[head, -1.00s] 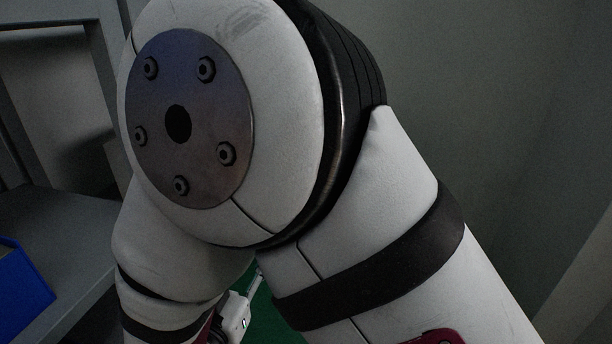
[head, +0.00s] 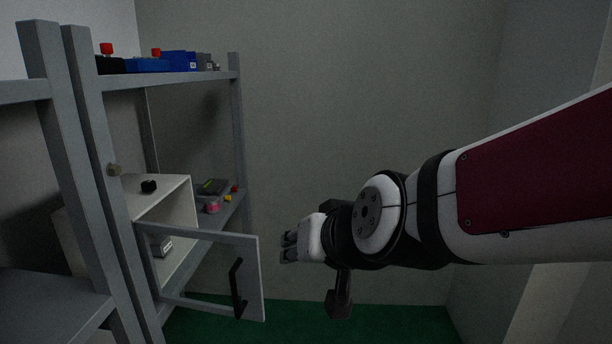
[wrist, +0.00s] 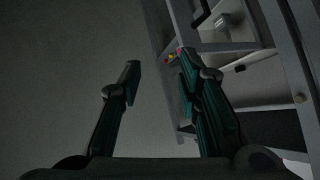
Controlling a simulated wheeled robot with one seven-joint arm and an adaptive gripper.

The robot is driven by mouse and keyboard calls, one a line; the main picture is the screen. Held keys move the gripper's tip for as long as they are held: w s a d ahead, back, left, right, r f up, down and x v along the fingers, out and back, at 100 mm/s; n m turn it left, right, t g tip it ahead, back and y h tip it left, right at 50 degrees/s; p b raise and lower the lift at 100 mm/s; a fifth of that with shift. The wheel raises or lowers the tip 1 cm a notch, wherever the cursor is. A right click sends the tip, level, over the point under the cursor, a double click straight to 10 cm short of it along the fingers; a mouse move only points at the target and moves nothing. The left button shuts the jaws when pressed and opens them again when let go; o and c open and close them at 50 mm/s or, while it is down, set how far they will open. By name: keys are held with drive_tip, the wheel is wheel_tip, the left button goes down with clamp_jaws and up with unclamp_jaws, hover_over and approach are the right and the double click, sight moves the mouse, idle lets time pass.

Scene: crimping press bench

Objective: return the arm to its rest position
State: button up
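In the wrist view the two dark fingers of my gripper (wrist: 158,72) stand well apart with nothing between them. In the head view my arm reaches in from the right edge toward the middle. Its far end is in front of the grey wall, right of the open cabinet door, and looks clear of it.
A grey shelf rack (head: 237,130) stands at the left. It holds a white cabinet (head: 180,192) whose framed door (head: 254,280) stands open toward my arm, with a black handle (head: 237,287). Blue bins (head: 178,61) sit on top. The green floor (head: 400,318) at centre right is clear.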

drive_tip(key=s+d+f+m+g+h+p, duration=0.1)
drive_tip(key=s+d+g+h, duration=0.3)
drive_tip(key=s+d, duration=1.5)
drive_tip(key=shift+s+d+g+h, duration=0.3)
drive_tip(key=shift+s+g, duration=0.1)
drive_tip(key=shift+g, duration=0.2)
